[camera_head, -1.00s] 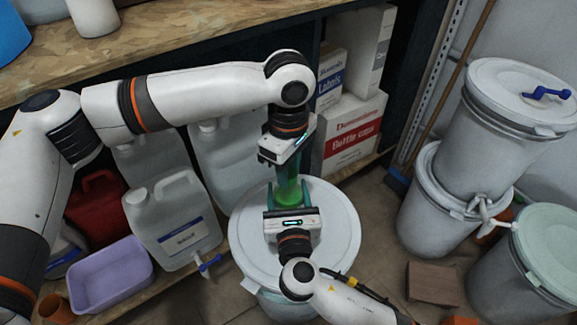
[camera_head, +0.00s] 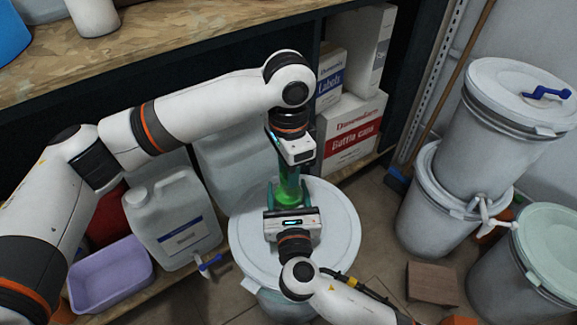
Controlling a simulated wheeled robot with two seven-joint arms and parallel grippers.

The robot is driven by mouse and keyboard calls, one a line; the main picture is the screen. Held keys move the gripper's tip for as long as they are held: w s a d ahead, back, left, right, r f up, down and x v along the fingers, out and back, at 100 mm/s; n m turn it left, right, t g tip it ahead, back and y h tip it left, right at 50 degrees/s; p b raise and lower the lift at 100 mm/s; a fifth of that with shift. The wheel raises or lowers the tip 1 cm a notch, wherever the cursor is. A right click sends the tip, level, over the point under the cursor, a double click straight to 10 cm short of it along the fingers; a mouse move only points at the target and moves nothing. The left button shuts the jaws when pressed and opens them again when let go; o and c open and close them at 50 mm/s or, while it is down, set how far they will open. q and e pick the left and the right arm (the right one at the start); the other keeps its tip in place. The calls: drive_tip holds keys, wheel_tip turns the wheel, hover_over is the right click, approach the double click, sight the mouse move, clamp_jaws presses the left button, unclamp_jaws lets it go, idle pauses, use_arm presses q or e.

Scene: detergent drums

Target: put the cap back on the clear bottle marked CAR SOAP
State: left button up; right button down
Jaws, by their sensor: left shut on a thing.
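The clear bottle (camera_head: 289,192) has green contents and stands on the white drum lid (camera_head: 339,216); its marking cannot be read. My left gripper (camera_head: 291,170) is directly above the bottle, pointing down, and is shut at the bottle's top. What it holds, apparently the cap, is hidden by the gripper, so I cannot tell how the cap sits on the neck. My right gripper (camera_head: 288,200) is low on the near side of the bottle, with a finger on each side of it. Whether those fingers press on the bottle cannot be told.
A white jug (camera_head: 172,215) and a lilac tub (camera_head: 110,274) are on the left. Boxes (camera_head: 352,130) stand on the shelf behind. Stacked drums (camera_head: 520,110) and another drum (camera_head: 545,250) are on the right. A brown block (camera_head: 432,283) lies on the floor.

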use_arm(q)
drive_tip(key=m, duration=2.2)
drive_tip(key=shift+f+m, duration=0.1)
drive_tip(key=shift+m, duration=0.2)
drive_tip(key=o, duration=1.2)
drive_tip(key=shift+c, duration=0.2)
wheel_tip(320, 180, up, 12)
